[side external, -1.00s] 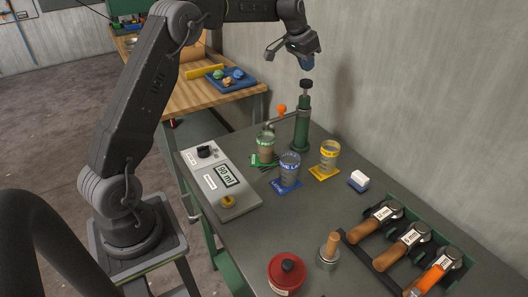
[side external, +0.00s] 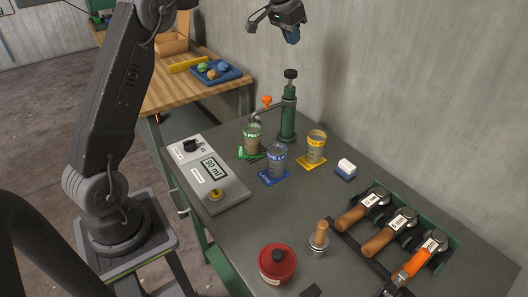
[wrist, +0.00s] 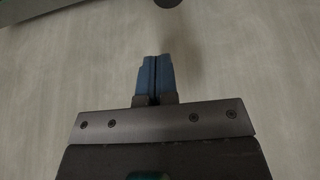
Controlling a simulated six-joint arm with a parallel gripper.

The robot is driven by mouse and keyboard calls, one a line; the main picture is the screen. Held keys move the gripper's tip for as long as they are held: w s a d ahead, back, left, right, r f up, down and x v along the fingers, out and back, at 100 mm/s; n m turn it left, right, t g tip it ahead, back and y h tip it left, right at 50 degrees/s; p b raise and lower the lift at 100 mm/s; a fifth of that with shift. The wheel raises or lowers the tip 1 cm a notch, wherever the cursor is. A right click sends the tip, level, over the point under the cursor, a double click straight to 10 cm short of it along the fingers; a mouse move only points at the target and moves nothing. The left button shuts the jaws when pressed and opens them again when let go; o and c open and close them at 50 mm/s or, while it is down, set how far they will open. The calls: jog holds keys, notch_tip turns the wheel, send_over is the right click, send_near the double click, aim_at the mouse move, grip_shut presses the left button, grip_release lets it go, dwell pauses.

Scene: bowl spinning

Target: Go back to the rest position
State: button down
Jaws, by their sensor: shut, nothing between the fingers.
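My gripper (side external: 291,36) is high above the table in the side external view, over the green pump with a black knob (side external: 289,105) and clear of it. In the wrist view its blue fingertips (wrist: 155,76) are pressed together with nothing between them. The wrist view shows mostly pale wall behind the fingers.
On the grey table (side external: 215,240) stand a green-labelled cup (side external: 252,138), a blue-labelled cup (side external: 276,160), a yellow-labelled cup (side external: 316,147), a control box reading 90 ml (side external: 208,175), a red pot (side external: 277,265) and a tool rack (side external: 450,255). The wall (side external: 430,90) is close behind.

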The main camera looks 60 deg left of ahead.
jog(key=s+d+r, duration=0.2)
jog(key=s+d, duration=0.4)
jog(key=s, duration=0.2)
jog(key=s+d+r, duration=0.3)
jog(key=s+d, duration=0.3)
jog(key=s, duration=0.2)
jog(key=s+d+f, duration=0.2)
jog(key=s+f, duration=0.1)
jog(key=s, duration=0.3)
jog(key=s+d+f, duration=0.2)
jog(key=s+f, duration=0.1)
jog(key=s, duration=0.4)
jog(key=s+d+f+t, duration=0.1)
jog(key=s+d+f, duration=0.2)
jog(key=s, duration=0.4)
jog(key=shift+s+f, duration=0.2)
jog(key=shift+f, duration=0.2)
dwell(0.3)
